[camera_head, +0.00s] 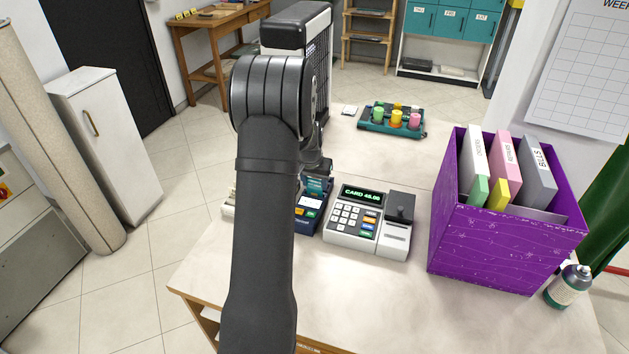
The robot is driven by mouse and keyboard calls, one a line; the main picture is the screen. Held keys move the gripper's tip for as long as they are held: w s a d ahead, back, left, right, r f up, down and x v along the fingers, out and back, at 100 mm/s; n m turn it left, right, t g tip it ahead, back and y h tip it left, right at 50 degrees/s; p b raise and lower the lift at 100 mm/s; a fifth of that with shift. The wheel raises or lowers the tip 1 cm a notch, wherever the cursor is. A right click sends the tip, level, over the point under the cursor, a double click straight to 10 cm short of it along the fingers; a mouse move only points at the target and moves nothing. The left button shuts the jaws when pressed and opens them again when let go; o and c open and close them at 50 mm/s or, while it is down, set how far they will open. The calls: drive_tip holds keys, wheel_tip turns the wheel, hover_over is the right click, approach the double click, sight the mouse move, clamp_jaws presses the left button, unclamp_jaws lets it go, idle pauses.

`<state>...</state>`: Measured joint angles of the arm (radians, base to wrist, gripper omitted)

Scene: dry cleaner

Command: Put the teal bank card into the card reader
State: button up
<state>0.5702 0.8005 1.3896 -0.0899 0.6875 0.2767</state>
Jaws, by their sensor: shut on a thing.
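The teal bank card (318,184) shows at the top end of a dark blue card reader (309,212), just right of my arm. My gripper (318,169) is just above the card and shut on its upper edge. Its fingers are small and partly hidden by my arm. The card's lower edge meets the reader's top end in the picture. I cannot tell whether it is in the slot or only in front of or behind it. The reader's left side is hidden by my arm.
A white cash register (353,218) reading "CARD 46.00" stands right of the reader. A teal tray (378,127) of coloured spools is behind. The front counter (400,300) is clear.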

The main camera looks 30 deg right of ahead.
drive_tip(key=shift+f, duration=0.45)
idle(0.3)
drive_tip(key=o, duration=1)
drive_tip(key=shift+r, duration=0.1)
drive_tip(key=shift+r, duration=2.95)
wheel_tip(320, 180, down, 6)
drive_tip(key=shift+f, duration=0.1)
drive_tip(key=shift+r, duration=0.25)
